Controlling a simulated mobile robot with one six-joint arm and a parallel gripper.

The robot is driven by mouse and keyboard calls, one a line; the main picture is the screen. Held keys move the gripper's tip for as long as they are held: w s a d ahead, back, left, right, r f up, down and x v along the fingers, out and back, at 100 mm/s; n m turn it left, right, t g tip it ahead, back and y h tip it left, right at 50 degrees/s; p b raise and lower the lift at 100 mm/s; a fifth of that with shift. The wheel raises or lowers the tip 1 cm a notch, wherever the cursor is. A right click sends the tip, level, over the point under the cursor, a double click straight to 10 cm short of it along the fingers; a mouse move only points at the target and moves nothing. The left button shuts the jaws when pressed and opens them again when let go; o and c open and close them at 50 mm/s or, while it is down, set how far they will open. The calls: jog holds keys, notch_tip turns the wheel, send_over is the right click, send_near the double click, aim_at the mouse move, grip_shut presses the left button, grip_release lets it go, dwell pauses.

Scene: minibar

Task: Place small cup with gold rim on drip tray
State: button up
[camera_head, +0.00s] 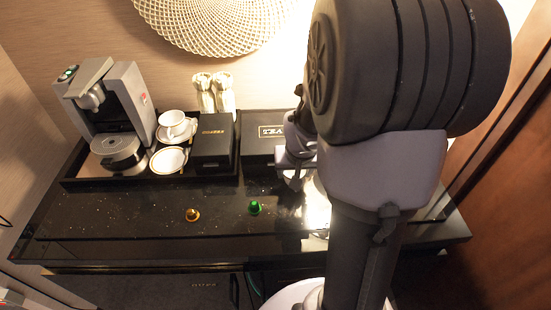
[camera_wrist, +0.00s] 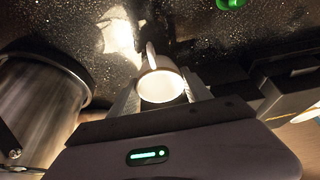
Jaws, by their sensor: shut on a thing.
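My gripper (camera_wrist: 160,92) is shut on a small white cup (camera_wrist: 162,84) in the wrist view. The cup's open mouth faces the camera and its handle points away, toward the counter. A gold rim is not clear at this size. In the head view my gripper (camera_head: 297,160) is at the right part of the counter, partly hidden by my arm, and the held cup cannot be made out. The round silver drip tray (camera_head: 116,147) sits under the spout of the coffee machine (camera_head: 115,98) at far left, and looks empty. My gripper is well to its right.
Black boxes (camera_head: 213,143) and two glasses (camera_head: 223,92) are behind. Gold (camera_head: 192,215) and green (camera_head: 254,208) capsules lie in front. A metal vessel (camera_wrist: 38,105) is close to my gripper.

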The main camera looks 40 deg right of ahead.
jog(key=shift+f+b, duration=0.3)
jog(key=shift+f, duration=0.85)
jog(key=o, duration=1.4)
jog(key=shift+r, duration=0.1)
